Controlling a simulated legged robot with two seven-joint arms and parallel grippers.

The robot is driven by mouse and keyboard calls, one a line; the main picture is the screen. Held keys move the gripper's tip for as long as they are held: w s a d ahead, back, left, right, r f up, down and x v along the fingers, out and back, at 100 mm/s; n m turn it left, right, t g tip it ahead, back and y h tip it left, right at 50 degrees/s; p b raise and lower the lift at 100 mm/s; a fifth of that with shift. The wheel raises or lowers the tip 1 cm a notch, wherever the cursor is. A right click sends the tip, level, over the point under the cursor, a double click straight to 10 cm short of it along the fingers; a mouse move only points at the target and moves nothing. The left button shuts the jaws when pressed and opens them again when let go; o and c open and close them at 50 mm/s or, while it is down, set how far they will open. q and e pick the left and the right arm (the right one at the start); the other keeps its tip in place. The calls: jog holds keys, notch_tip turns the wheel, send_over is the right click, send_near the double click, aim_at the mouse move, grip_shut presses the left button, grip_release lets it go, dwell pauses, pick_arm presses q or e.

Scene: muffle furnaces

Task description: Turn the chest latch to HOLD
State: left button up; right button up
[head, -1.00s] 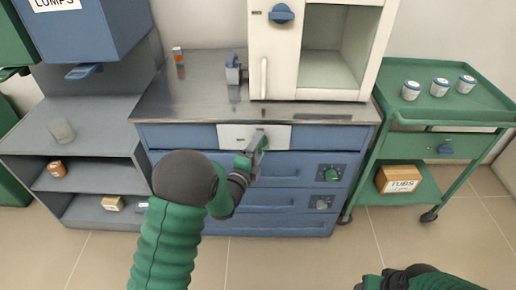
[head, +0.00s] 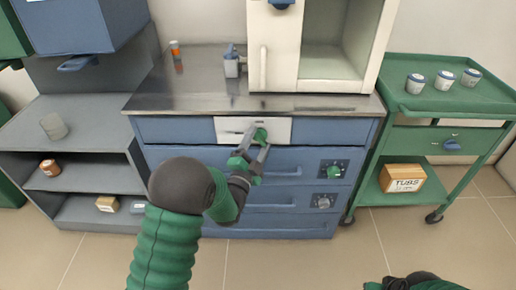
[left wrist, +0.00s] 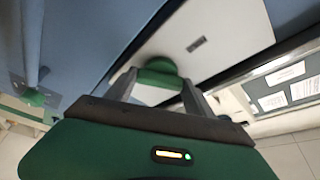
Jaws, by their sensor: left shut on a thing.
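The blue chest (head: 290,158) stands below a steel worktop, with a white panel (head: 228,126) at the top middle of its front. The green latch (head: 261,134) sits on that panel. My left gripper (head: 258,146) is at the panel, its fingers shut on the latch. In the left wrist view the latch's rounded green top (left wrist: 158,75) shows between the two grey fingers (left wrist: 160,92), in front of the white panel. A small dark label (left wrist: 196,44) lies beside it. I cannot read any HOLD mark. Only part of my right arm shows at the bottom right.
A green knob (head: 334,171) and a grey dial (head: 323,201) sit on the chest's right side. A white furnace (head: 262,55) stands on the worktop (head: 190,98). A green cart (head: 400,128) is at right, grey shelves (head: 85,142) at left. Floor in front is clear.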

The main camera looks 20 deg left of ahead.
pick_arm(q)
jog(key=shift+d+f+n+t+y+b, duration=0.15)
jog(key=shift+n+y+b, duration=0.95)
jog(key=shift+n, duration=1.5)
jog(key=shift+f+n+t+y+b, duration=0.25)
jog(key=shift+n+y+b, duration=0.85)
jog(key=shift+n, duration=1.5)
jog(key=shift+d+f+n+t+y+b, duration=0.15)
jog(key=shift+n+y+b, duration=0.95)
jog(key=shift+n, duration=1.5)
jog(key=shift+n+y, duration=0.3)
jog(key=o, duration=1.4)
jog(key=shift+w+r, duration=0.1)
jog(key=shift+r, duration=0.05)
jog(key=shift+a+r, duration=0.1)
